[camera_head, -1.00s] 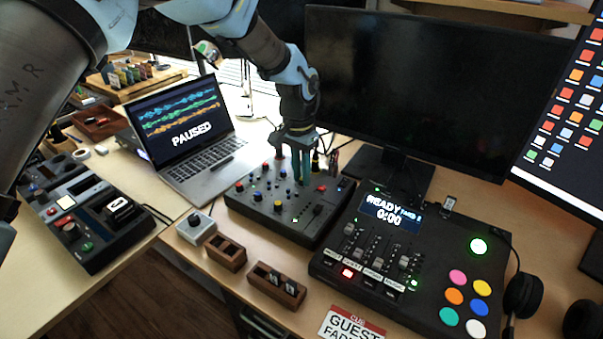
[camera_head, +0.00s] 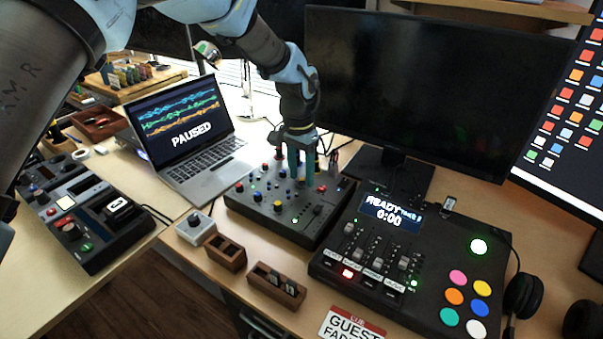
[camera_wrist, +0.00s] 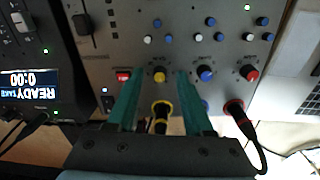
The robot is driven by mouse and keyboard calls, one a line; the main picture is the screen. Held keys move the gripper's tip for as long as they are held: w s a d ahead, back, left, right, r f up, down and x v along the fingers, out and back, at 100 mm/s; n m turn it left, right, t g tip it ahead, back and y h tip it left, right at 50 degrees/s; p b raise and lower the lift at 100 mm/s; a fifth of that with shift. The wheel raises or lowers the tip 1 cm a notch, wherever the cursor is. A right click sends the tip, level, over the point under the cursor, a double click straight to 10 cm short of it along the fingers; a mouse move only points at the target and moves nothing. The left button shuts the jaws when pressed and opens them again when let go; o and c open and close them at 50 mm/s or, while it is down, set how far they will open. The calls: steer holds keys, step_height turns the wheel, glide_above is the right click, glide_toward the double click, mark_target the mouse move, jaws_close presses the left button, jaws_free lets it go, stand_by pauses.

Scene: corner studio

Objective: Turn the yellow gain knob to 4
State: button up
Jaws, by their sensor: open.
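The yellow knob (camera_wrist: 159,76) sits on the dark mixer panel (camera_wrist: 205,15), in the row near the edge where the cables plug in. My gripper (camera_wrist: 158,73) is open, with one green finger on each side of this knob. A gap shows between knob and fingers in the wrist view. In the head view my gripper (camera_head: 301,180) points down over the far part of the mixer (camera_head: 312,236) and hides this knob. The knob's pointer and scale are too small to read.
A red button (camera_wrist: 123,76) and a blue knob (camera_wrist: 205,73) flank the fingers. A yellow-ringed plug (camera_wrist: 161,113) and a red plug (camera_wrist: 234,108) stand at the mixer's edge. Another yellow knob (camera_head: 277,205) is nearer the front. A laptop (camera_head: 185,130) and a recorder console (camera_head: 350,265) stand beside the mixer.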

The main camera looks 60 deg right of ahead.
mark_target(300, 178)
step_height(300, 178, up, 11)
steer(key=b, duration=0.2)
steer(key=shift+w+f, duration=0.2)
steer(key=shift+w, duration=0.05)
stand_by(0.4)
steer(key=w+a+r+n, duration=0.1)
steer(key=w+a+n, duration=0.4)
steer(key=w+a, duration=1)
steer(key=w+a+r+n+t, duration=0.1)
steer(key=w+a+n, duration=0.3)
steer(key=w+a, duration=0.8)
steer(key=s+a+n, duration=0.2)
steer(key=a+n, duration=0.1)
steer(key=a, duration=0.7)
steer(key=s+a+n, duration=0.2)
steer(key=a+n, duration=0.1)
steer(key=a, duration=0.7)
steer(key=s+a+f+n+t+p, duration=0.1)
steer(key=s+a+n, duration=0.1)
steer(key=a, duration=0.9)
steer(key=shift+s+n, duration=0.3)
steer(key=shift+n, duration=0.4)
